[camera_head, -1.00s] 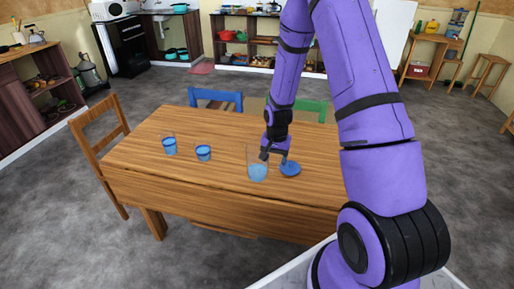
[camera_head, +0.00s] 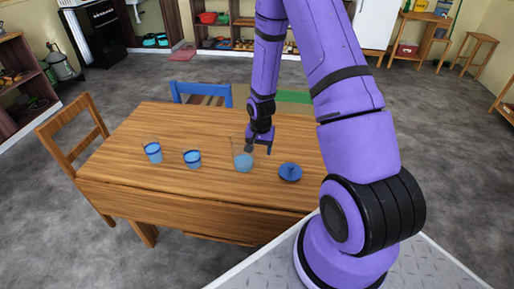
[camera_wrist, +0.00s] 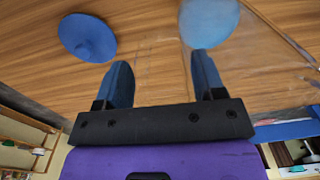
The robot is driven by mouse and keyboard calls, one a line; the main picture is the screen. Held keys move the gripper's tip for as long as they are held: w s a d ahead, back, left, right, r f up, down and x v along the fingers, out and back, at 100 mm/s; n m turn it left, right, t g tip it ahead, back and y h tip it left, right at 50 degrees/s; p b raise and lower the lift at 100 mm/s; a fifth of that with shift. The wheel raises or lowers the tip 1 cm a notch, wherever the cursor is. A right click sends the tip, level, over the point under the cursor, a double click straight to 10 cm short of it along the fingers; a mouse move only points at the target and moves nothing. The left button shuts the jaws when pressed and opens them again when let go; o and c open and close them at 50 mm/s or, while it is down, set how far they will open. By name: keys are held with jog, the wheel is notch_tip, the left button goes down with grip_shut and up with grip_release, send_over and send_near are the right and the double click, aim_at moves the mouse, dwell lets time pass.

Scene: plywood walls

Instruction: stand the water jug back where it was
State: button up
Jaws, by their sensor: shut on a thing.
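The water jug (camera_head: 243,160) is clear, with blue water low in it, and looks upright over the wooden table (camera_head: 130,130). In the wrist view its water (camera_wrist: 208,20) shows at the top, past the right finger. My gripper (camera_head: 258,147) is at the jug's right side, pointing down. In the wrist view my gripper's fingers (camera_wrist: 162,80) stand apart, shut on a see-through part of the jug, which is hard to make out. I cannot tell whether the jug's base touches the table.
A blue disc with a small knob (camera_head: 290,172) lies right of the jug; it also shows in the wrist view (camera_wrist: 87,37). Two cups of blue water, one nearer (camera_head: 192,159) and one farther left (camera_head: 152,152), stand left. Bare tabletop lies around the jug. Chairs stand at the table's left and back.

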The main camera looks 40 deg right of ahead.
jog(key=shift+f, duration=0.6)
jog(key=o, duration=1.4)
jog(key=shift+f, duration=0.15)
notch_tip(320, 180, up, 12)
jog(key=shift+s+r, duration=0.15)
jog(key=shift+r, duration=0.05)
jog(key=s+a+r+n+t, duration=0.1)
jog(key=s+a+r+n, duration=0.15)
jog(key=r, duration=0.75)
jog(key=s+a+r+n+t, duration=0.15)
jog(key=s+a+r, duration=0.25)
jog(key=r, duration=0.7)
jog(key=s+a+r+n+t, duration=0.1)
jog(key=s+a+r+n, duration=0.1)
jog(key=s+r, duration=0.4)
jog(key=s+a+r+n+t, duration=0.1)
jog(key=s+a+r+n, duration=0.2)
jog(key=s, duration=0.8)
notch_tip(320, 180, up, 3)
jog(key=shift+f, duration=0.15)
